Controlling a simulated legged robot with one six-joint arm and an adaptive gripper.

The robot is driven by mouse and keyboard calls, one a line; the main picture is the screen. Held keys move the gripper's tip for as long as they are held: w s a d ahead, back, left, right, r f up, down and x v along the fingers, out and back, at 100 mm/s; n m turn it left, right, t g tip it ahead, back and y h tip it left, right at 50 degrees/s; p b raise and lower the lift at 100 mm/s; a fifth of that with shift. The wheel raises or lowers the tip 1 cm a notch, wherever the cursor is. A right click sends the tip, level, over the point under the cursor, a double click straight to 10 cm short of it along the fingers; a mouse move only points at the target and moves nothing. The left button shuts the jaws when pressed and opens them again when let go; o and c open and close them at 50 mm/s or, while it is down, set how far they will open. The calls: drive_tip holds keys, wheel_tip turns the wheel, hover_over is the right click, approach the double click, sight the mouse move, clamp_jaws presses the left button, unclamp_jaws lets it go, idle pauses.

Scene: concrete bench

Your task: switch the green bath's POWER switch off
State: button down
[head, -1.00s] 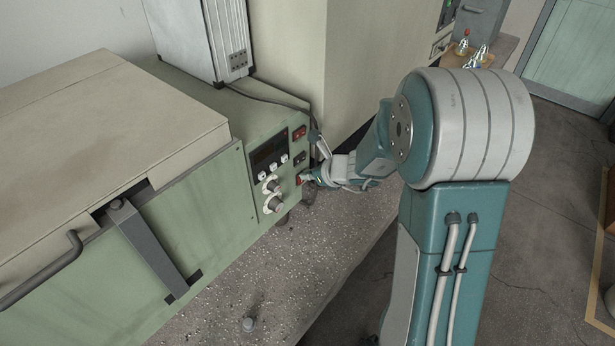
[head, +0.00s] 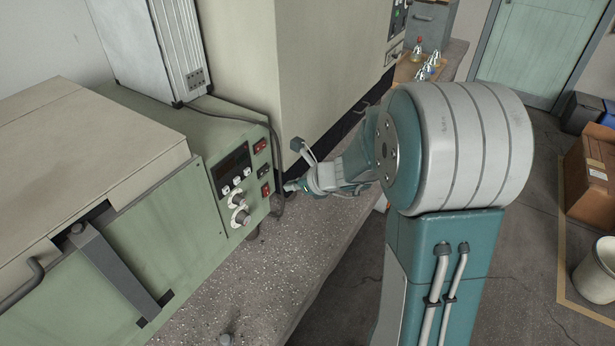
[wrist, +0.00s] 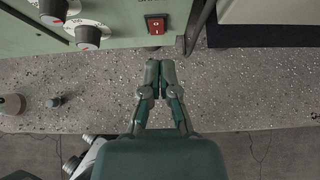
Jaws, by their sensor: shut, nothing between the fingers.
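The green bath (head: 125,235) stands on the bench at the left, its control panel (head: 222,205) facing right. The panel has an upper red rocker switch (head: 260,146), a dark switch (head: 263,170) and a lower red rocker switch (head: 266,190). Labels are too small to read, so I cannot tell which is POWER. My gripper (head: 287,186) is shut and empty, just right of the lower red switch and apart from the panel. In the wrist view, a red rocker switch (wrist: 156,24) lies just beyond the shut fingertips (wrist: 159,65); its on or off position is unclear.
White-marked knobs (head: 240,216) sit left of the lower switch. A dark cable (head: 272,130) hangs down the panel's right edge, close to my gripper. A large beige unit (head: 300,70) stands behind. The speckled bench top (head: 265,270) in front is mostly clear.

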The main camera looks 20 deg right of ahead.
drive_tip(key=s+d+r, duration=0.2)
drive_tip(key=s+r, duration=0.1)
drive_tip(key=r, duration=0.2)
drive_tip(key=shift+s+d+r, duration=0.15)
drive_tip(key=shift+s+r, duration=0.1)
drive_tip(key=s+a+r+n+g+h, duration=0.1)
drive_tip(key=s+a+r+n+g, duration=0.15)
drive_tip(key=s+a+n, duration=0.35)
drive_tip(key=s+a+r+n+g, duration=0.1)
drive_tip(key=s+r+n, duration=0.25)
drive_tip(key=n, duration=0.35)
drive_tip(key=s+d+r+n+h, duration=0.1)
drive_tip(key=s+n+h, duration=0.4)
drive_tip(key=s+n, duration=0.8)
drive_tip(key=shift+d+r+n+t, duration=0.4)
drive_tip(key=shift+d+n, duration=0.1)
drive_tip(key=shift+n, duration=0.9)
drive_tip(key=shift+s, duration=0.1)
